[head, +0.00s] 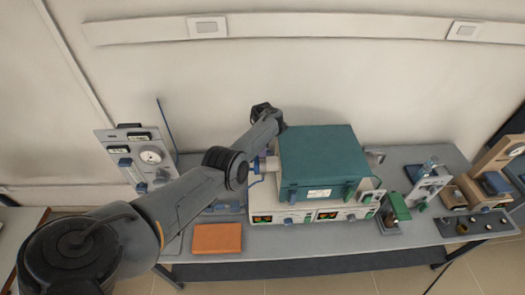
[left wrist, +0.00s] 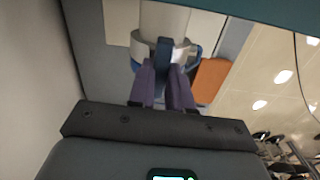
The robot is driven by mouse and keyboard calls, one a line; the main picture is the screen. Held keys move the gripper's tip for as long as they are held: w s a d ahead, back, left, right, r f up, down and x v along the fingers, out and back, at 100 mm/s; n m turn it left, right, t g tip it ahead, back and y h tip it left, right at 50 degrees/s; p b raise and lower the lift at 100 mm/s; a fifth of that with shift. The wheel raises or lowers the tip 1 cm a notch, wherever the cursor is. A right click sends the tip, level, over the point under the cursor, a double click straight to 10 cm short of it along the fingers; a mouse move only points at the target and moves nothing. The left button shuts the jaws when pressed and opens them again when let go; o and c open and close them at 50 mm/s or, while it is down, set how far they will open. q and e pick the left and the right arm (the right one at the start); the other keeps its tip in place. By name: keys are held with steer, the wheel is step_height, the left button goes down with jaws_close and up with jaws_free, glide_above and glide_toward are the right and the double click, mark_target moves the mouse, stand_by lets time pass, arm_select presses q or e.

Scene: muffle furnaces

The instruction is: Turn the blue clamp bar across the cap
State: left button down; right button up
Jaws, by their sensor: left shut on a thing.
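The teal furnace (head: 322,158) stands on the bench, with a pale cylindrical tube end (head: 270,164) sticking out of its left side and blue parts (head: 257,163) at its outer end. In the left wrist view the pale cylinder (left wrist: 163,18) shows at the top. The blue clamp bar (left wrist: 165,50) lies in front of its end. My left gripper (left wrist: 163,88), with purple fingers, is shut on the bar. The cap's face is mostly hidden behind the bar and fingers. In the head view my left arm hides the gripper. My right gripper is not in view.
An orange block (head: 217,238) lies at the bench's front left. A grey gauge panel (head: 143,160) stands at the left behind my arm. A green-handled device (head: 398,207) and other apparatus stand to the furnace's right. The wall is close behind.

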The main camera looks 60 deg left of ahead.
arm_select(q)
steer(key=shift+n, duration=0.3)
steer(key=c, duration=1)
jaws_free()
steer(key=shift+c, duration=0.2)
steer(key=shift+r, duration=0.1)
step_height(320, 180, up, 11)
steer(key=p, duration=0.2)
steer(key=shift+f, duration=0.2)
